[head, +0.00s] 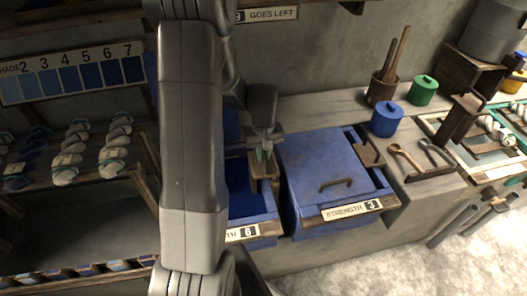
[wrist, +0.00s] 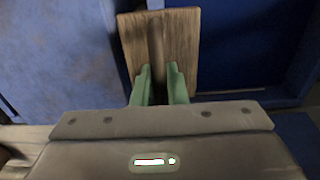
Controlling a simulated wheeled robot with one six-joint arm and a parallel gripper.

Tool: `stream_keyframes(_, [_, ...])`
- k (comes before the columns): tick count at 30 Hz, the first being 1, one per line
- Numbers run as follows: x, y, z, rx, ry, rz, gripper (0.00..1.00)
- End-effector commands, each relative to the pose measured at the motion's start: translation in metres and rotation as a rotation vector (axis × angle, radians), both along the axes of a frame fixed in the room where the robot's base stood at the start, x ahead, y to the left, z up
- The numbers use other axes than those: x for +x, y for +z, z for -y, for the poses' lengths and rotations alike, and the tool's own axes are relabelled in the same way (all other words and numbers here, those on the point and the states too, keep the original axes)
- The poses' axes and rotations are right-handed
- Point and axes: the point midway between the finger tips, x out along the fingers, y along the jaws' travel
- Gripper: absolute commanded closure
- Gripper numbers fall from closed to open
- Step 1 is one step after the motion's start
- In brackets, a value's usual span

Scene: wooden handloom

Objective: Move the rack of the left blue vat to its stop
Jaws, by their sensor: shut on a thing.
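The left blue vat (head: 240,205) is partly hidden behind my arm. It is open with dark blue inside, and its front label shows a 6. Its rack has a wooden plate (head: 264,184) at the vat's right side. My gripper (head: 262,154) comes down from above and is shut on this rack.
A second blue vat, labelled STRENGTH 3, stands close on the right with its lid (head: 325,165) on. Blue (head: 387,119) and green (head: 422,90) pots and spoons (head: 405,155) lie farther right. Shelves with yarn skeins (head: 88,150) stand at the left.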

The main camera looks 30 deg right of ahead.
Motion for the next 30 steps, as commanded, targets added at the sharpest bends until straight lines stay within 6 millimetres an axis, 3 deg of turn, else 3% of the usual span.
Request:
stream_keyframes(1, [-0.001, -0.011, -0.001, 0.002, 0.000, -0.004, 1.00])
stream_keyframes(15, [-0.001, -0.056, -0.001, 0.002, 0.000, -0.003, 1.00])
stream_keyframes(23, [-0.001, -0.058, -0.001, 0.003, -0.001, -0.003, 1.00])
stream_keyframes(24, [-0.001, -0.058, -0.001, 0.003, -0.001, -0.003, 0.85])
stream_keyframes(30, [-0.001, -0.057, -0.001, 0.002, 0.000, -0.003, 0.46])
